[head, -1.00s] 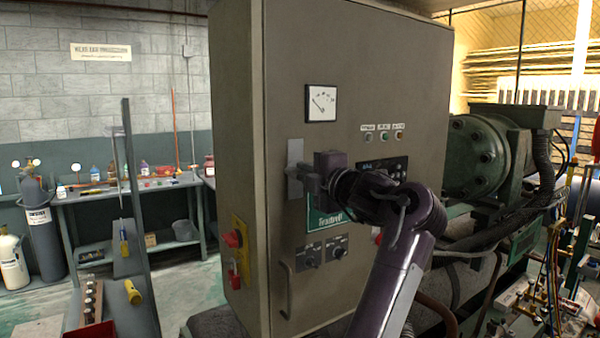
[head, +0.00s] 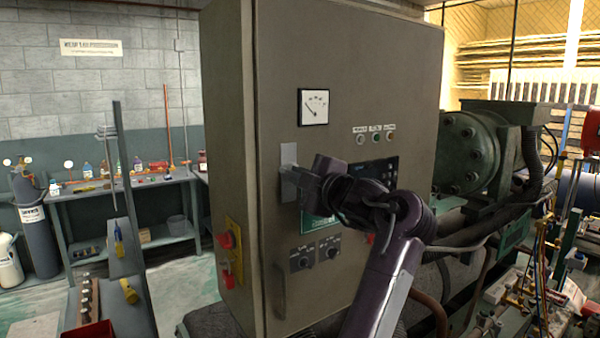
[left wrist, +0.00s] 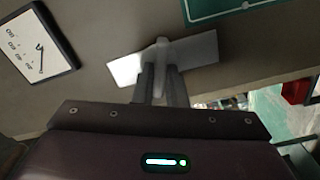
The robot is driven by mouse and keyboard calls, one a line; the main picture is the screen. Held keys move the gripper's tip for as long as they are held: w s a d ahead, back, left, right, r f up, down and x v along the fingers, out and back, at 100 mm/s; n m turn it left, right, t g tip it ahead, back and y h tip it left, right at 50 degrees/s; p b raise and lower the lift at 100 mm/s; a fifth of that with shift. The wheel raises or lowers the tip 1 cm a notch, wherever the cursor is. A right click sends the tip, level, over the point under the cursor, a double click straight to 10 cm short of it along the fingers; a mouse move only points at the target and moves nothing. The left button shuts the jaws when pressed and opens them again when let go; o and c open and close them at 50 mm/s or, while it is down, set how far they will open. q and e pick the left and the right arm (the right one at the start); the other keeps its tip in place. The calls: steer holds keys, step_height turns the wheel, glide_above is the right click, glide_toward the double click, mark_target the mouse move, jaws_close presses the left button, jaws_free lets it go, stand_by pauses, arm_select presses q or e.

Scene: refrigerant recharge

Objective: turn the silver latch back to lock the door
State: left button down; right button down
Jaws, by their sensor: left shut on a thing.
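The grey cabinet door (head: 345,75) looks closed and fills the middle of the head view. The silver latch (head: 288,183) has a flat plate near the door's left edge, partly hidden by my gripper. In the left wrist view the latch (left wrist: 194,54) shows as a bright plate with a raised knob in its middle. My left gripper (head: 298,174) reaches it from the right, its body tilted. Its two narrow fingers (left wrist: 158,72) are shut on the latch knob. My right gripper is in neither view now.
A square dial gauge (head: 313,107) sits above the latch, and a green label (head: 318,222) lies behind my gripper. A handle (head: 279,290) and two black knobs (head: 315,256) are below. Red switches (head: 227,260) stick out on the cabinet's left side.

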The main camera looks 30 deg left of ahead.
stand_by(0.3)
arm_select(q)
steer(key=shift+m+p, duration=0.9)
steer(key=shift+m, duration=0.1)
steer(key=shift+a+f+m, duration=0.1)
steer(key=shift+m, duration=0.2)
steer(key=shift+m+p, duration=0.8)
steer(key=shift+p, duration=0.15)
steer(key=shift+f, duration=0.15)
